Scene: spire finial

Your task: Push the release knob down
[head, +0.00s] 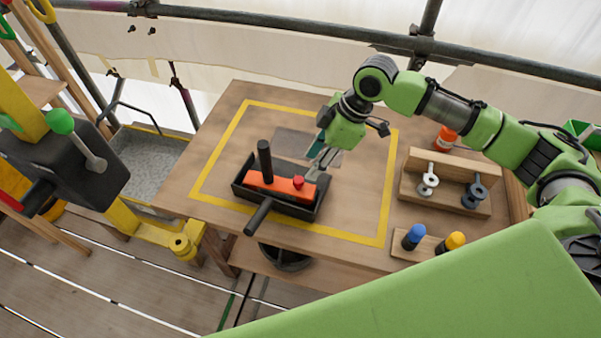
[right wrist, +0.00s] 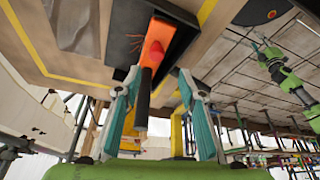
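The red release knob (head: 298,182) sits on the orange bar (head: 268,186) in a black tray (head: 318,208). A thick black upright handle (head: 265,158) stands at the bar's left part. My right gripper (head: 318,168) is just above and right of the knob, pointing down. In the right wrist view the knob (right wrist: 154,52) lies beyond the two fingertips (right wrist: 157,76), which are spread apart with nothing gripped. I cannot tell if a finger touches the knob. A small green arm, likely my left, shows there; its gripper (right wrist: 260,46) is too small to read.
The wooden table (head: 235,125) has a yellow outline. A dark handle (head: 258,215) juts from the tray's front. At right stand a wooden rack (head: 444,200) with metal pieces, an orange-red container (head: 446,137), and blue (head: 413,236) and yellow (head: 452,241) capped pieces.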

